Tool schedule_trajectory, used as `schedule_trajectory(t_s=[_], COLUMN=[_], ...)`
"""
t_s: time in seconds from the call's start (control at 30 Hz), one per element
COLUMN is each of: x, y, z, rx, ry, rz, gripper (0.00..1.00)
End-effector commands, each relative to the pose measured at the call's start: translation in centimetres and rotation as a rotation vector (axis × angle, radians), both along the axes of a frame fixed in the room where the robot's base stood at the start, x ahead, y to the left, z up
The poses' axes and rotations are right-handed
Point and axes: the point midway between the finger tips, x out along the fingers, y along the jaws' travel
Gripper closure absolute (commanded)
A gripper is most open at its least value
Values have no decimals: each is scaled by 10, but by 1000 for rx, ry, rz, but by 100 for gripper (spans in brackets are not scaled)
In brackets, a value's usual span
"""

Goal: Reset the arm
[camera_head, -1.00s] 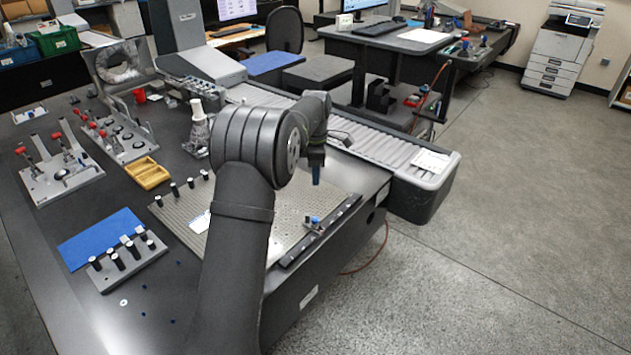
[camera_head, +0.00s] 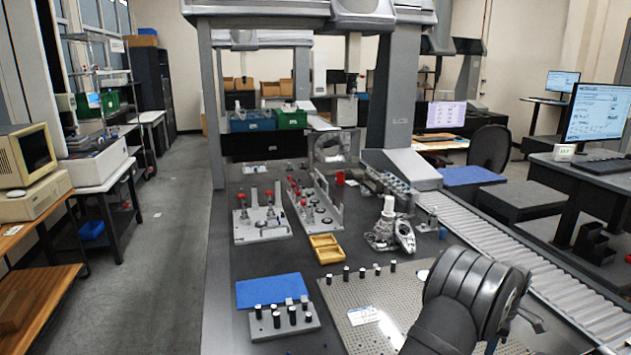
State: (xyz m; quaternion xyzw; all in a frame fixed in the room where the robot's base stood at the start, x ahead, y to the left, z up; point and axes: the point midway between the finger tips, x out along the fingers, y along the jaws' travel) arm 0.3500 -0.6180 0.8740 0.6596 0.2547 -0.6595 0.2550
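My arm (camera_head: 468,298) shows at the lower right, with its large dark rounded joint over the right part of the perforated plate (camera_head: 385,335).
On the dark table stand a grey block with black pegs (camera_head: 285,320), a blue mat (camera_head: 272,290), a yellow tray (camera_head: 326,248), fixtures with red-handled clamps (camera_head: 262,222) and a white-topped device (camera_head: 388,225). A roller conveyor (camera_head: 540,268) runs along the right. The left aisle floor (camera_head: 175,235) is clear.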

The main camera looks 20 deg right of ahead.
Motion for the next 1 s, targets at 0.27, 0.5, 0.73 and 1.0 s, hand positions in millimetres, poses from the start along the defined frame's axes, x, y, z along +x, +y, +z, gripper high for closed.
schedule_trajectory(t_s=[0.27,0.5,0.73,1.0], x=[0,0,0,0], y=[1,0,0,0], z=[-52,-73,-75,-69], rx=[1,1,0,-1], ry=[1,1,0,-1], rz=[0,0,-2,-1], gripper=[68,68,68,68])
